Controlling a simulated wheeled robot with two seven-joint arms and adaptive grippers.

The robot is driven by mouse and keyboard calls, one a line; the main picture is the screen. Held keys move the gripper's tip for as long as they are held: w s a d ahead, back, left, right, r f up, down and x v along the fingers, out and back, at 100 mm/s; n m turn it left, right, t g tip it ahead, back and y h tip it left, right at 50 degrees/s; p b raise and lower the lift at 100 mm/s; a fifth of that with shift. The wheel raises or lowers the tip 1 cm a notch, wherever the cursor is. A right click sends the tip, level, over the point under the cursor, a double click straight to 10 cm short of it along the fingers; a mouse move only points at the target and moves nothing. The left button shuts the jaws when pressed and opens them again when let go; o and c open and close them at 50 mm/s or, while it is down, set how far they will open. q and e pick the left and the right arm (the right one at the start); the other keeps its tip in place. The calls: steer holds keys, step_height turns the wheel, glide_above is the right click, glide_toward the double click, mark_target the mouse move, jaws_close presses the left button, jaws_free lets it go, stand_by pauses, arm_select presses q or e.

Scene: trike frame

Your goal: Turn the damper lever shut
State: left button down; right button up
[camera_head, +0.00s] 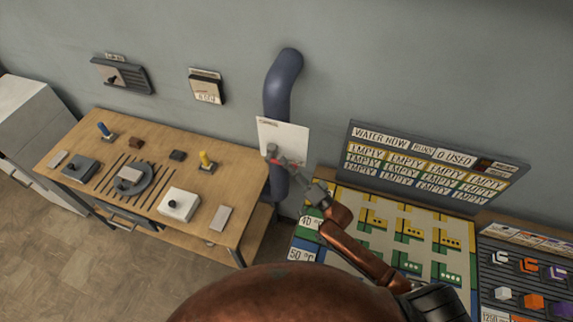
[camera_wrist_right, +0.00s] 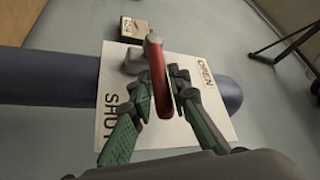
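The damper lever is a red handle (camera_wrist_right: 158,80) on a grey hub, in front of a white plate (camera_wrist_right: 190,130) marked OPEN on the right and SHUT at lower left in the right wrist view. In the head view the lever (camera_head: 287,161) is small against the white plate (camera_head: 291,137) on the blue duct (camera_head: 283,80). My right gripper (camera_wrist_right: 163,92) has its green fingers on both sides of the red handle, closed in close against it. It also shows at the plate in the head view (camera_head: 294,166). My left gripper is in neither view.
A wooden bench (camera_head: 243,187) with switches and small blocks stands left of the duct. A board reading WATER NOW (camera_head: 437,140) stands to the right, behind a panel of coloured tiles (camera_head: 455,232). A small wall box (camera_head: 206,88) hangs left of the duct.

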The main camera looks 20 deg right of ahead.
steer(key=o, duration=0.3)
steer(key=v, duration=1.2)
stand_by(0.3)
